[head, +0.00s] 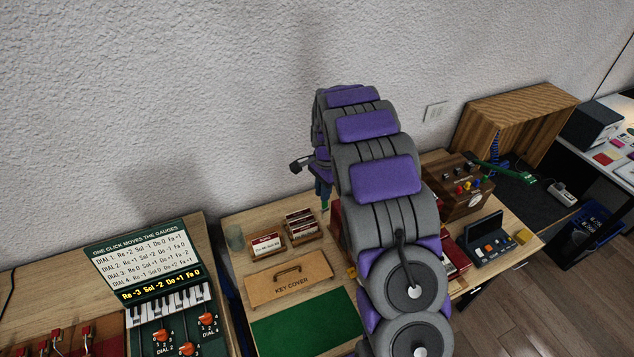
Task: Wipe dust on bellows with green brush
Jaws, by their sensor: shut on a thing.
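My gripper (321,182) is at the middle of the view, above the back of the wooden desk, partly hidden behind my large grey and purple arm. It is shut on a small green thing that looks like the green brush (323,194), which points downward. Its lower end is near a dark red object (336,216), mostly hidden by my arm. I cannot tell whether that object is the bellows, whether the brush touches it, or whether dust is on it.
A KEY COVER board (288,287), card boxes (267,246) and a green mat (305,326) lie on the desk. At left stands a dial panel (145,262). At right are a wooden control box (455,188), a dark button device (487,241) and an open wooden case (515,115).

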